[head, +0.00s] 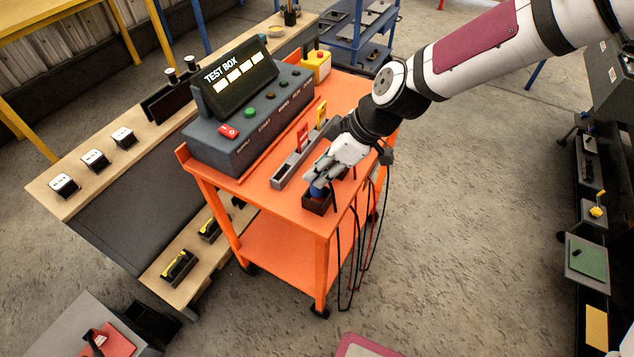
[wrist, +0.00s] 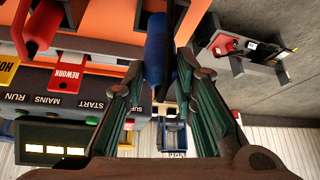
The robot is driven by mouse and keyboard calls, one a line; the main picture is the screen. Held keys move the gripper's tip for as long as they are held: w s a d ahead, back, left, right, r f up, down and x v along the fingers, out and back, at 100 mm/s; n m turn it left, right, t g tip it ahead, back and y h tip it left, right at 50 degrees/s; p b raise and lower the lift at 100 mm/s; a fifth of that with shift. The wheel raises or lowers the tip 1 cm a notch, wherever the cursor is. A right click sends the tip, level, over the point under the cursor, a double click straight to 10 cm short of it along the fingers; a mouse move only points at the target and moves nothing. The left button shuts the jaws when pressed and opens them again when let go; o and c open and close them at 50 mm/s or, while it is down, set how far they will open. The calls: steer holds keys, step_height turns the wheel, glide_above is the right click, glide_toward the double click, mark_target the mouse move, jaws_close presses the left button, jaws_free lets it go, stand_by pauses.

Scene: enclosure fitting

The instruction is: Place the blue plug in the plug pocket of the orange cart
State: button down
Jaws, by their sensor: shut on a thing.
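The blue plug (head: 318,188) is held in my gripper (head: 322,178), at the front corner of the orange cart (head: 270,210). It also shows in the wrist view as a blue cylinder (wrist: 157,45) between the fingertips of my gripper (wrist: 162,62). A small dark open-topped box (head: 317,204), which looks like the plug pocket, sits on the cart top directly under the plug. The plug's lower end is at or in the mouth of this box; I cannot tell how deep. The fingers partly cover the plug.
A grey rack (head: 290,170) with red and yellow tags stands behind the gripper. The test box (head: 245,105) fills the cart's back left. Dark cables (head: 360,240) hang over the right side. A wooden bench (head: 70,195) runs along the left.

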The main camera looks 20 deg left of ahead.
steer(key=shift+d+f, duration=0.1)
steer(key=shift+f, duration=2)
steer(key=shift+f, duration=0.15)
steer(key=c, duration=1.3)
jaws_free()
steer(key=v, duration=1.2)
